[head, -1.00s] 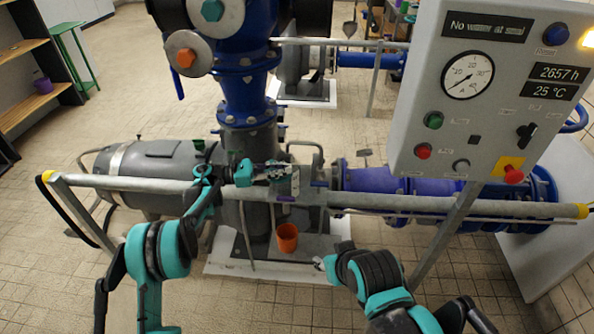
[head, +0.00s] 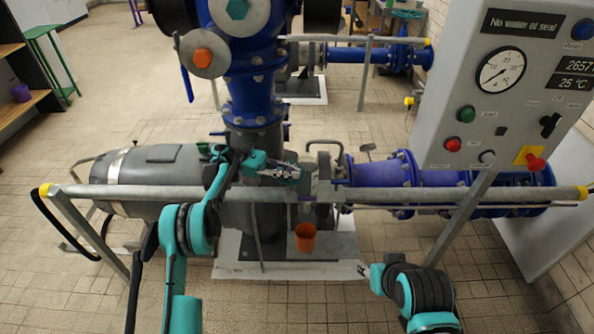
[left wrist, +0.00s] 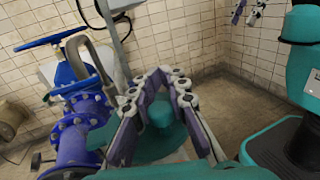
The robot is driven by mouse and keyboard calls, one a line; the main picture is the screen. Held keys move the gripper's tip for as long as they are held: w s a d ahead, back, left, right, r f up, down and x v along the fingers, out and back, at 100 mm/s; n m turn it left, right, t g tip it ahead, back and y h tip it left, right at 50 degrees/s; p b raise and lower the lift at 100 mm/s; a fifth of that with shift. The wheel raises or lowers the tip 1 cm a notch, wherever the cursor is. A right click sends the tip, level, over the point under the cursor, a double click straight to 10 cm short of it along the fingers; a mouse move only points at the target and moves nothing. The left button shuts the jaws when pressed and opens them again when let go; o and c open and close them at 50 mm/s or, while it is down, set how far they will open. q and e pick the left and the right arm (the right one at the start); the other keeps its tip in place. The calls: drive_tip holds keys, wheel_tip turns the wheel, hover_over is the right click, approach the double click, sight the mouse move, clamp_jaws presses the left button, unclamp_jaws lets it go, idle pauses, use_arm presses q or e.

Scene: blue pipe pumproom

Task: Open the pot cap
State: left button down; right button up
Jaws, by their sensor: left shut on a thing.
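In the left wrist view, a teal cap (left wrist: 160,140) with a raised knob sits between the fingers of my left gripper (left wrist: 158,80). The fingers are shut on the knob, one on each side. In the head view, my left gripper (head: 292,173) is just above and behind the grey rail, with only a bit of teal showing at its fingers. The pot body is not clearly visible, so I cannot tell whether the cap rests on it. My right gripper (head: 365,270) is low in the head view, apart from the rail. Its separated fingers show at the top of the left wrist view (left wrist: 246,14).
The grey rail (head: 420,194) runs across in front of the blue pump pipes (head: 410,172). An orange cup (head: 305,237) stands on the base plate behind it. A control panel (head: 495,105) stands at the right. The tiled floor in front is clear.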

idle(0.3)
use_arm(q)
drive_tip(key=c, duration=1.6)
unclamp_jaws()
drive_tip(key=shift+r, duration=0.1)
wheel_tip(320, 180, up, 10)
drive_tip(key=shift+f, duration=0.1)
